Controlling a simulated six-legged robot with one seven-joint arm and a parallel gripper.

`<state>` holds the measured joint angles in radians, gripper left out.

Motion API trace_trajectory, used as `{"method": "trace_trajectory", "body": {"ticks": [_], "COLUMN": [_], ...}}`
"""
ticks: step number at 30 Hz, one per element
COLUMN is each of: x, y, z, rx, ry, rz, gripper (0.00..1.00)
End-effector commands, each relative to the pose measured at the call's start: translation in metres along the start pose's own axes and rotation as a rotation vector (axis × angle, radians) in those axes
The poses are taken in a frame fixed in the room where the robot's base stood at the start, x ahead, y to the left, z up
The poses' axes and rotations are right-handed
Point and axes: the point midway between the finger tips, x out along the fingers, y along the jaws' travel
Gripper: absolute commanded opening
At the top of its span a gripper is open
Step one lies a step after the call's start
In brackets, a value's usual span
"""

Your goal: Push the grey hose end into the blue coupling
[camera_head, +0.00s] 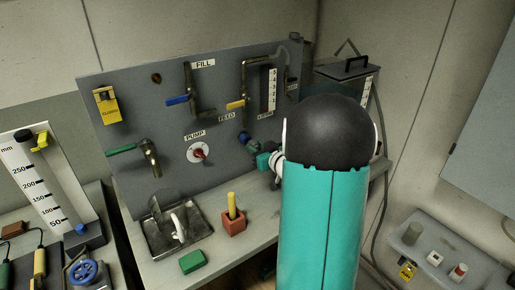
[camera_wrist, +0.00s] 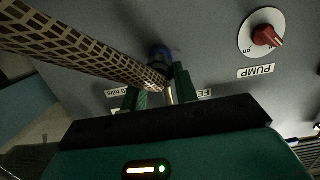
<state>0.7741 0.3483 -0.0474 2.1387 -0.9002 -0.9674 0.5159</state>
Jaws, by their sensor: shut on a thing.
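The hose (camera_wrist: 80,45), with a brown-and-pale lattice pattern, runs from the upper left of the wrist view down to my gripper (camera_wrist: 160,88). My gripper is shut on the hose near its end, between two green fingers. The blue coupling (camera_wrist: 160,57) is just beyond the fingertips, partly hidden by the hose. I cannot tell whether the hose end touches it or is inside it. In the head view, the blue coupling (camera_head: 245,138) sits on the grey panel, with my gripper (camera_head: 258,153) close to its lower right. My arm hides most of the hose there.
The panel (camera_head: 130,100) carries valves with blue, yellow and green handles and a red PUMP knob (camera_head: 199,154). On the bench are a metal tray (camera_head: 150,245), a green block (camera_head: 193,262) and a red block (camera_head: 233,222) with a yellow peg. A lidded tank (camera_head: 345,85) stands right.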

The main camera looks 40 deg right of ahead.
Motion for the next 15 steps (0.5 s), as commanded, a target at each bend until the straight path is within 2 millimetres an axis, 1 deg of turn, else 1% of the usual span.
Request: {"method": "trace_trajectory", "body": {"ticks": [15], "x": [0.0042], "y": [0.0001], "z": [-0.0006], "rx": [0.0], "ry": [0.0], "rz": [0.0], "gripper": [0.02]}}
